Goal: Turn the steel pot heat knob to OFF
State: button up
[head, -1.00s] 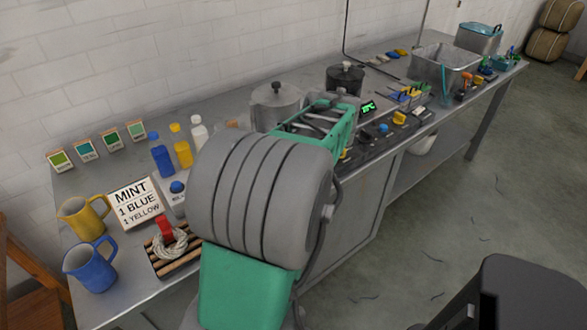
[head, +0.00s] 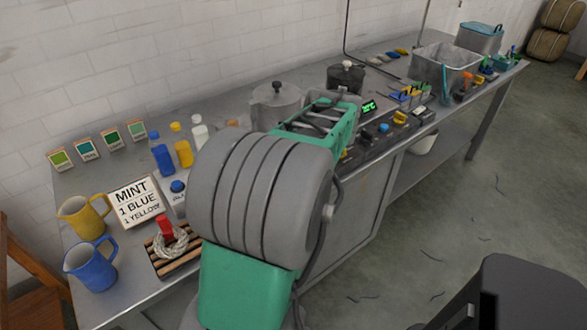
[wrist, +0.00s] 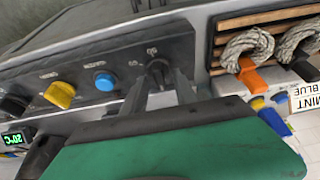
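The control panel (wrist: 125,50) in the wrist view carries a row of knobs: a blue knob (wrist: 105,82), a yellow knob (wrist: 60,94) and a black knob (wrist: 12,103). A dark knob (wrist: 158,70) sits at the end of the row nearest the skein rack. My gripper (wrist: 159,80) has its two fingers on either side of this dark knob. Whether they touch it is unclear, and its pointer is too small to read. The steel pot (head: 275,103) stands on the bench in the head view. My arm hides the gripper and much of the panel there.
A dark pot (head: 345,78) stands farther along the bench. A wooden rack (head: 175,262) with a pale skein, a MINT sign (head: 135,200), a yellow jug (head: 84,217) and a blue jug (head: 92,265) are at the left. A steel basin (head: 445,70) is at the far right.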

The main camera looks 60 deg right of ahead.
jog(key=v, duration=0.7)
jog(key=shift+r+p, duration=0.3)
jog(key=shift+p, duration=0.1)
